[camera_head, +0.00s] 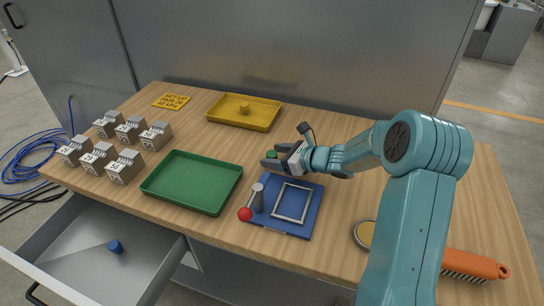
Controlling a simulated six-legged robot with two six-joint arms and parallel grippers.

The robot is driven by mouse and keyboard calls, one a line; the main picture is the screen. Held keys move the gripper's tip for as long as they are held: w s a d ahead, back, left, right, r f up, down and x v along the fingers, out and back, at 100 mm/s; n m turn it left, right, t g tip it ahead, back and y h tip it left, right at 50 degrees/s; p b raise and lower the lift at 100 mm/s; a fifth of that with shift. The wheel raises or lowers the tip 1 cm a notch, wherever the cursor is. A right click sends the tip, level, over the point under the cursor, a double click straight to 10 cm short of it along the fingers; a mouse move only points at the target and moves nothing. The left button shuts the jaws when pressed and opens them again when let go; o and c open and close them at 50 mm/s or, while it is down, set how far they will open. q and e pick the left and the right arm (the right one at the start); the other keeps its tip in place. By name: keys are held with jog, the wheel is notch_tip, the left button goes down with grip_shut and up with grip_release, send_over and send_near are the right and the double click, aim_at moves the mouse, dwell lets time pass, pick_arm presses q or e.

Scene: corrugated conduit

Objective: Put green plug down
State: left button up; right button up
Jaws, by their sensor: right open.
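The green plug (272,154) shows as a small green top at the fingers of my right gripper (270,161), behind the blue fixture. The fingers partly hide it, and I cannot tell whether it rests on the table. The green tray is empty. My left gripper is out of view.
A blue fixture (308,229) with a grey frame and red-knobbed lever (245,214) stands in front. Several numbered grey blocks (123,169) stand at left. A yellow plug (244,109) sits in the yellow tray. A blue plug (115,246) lies in the open drawer. An orange brush (475,265) lies right.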

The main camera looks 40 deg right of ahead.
jog(key=shift+x, duration=0.9)
jog(key=c, duration=1.1)
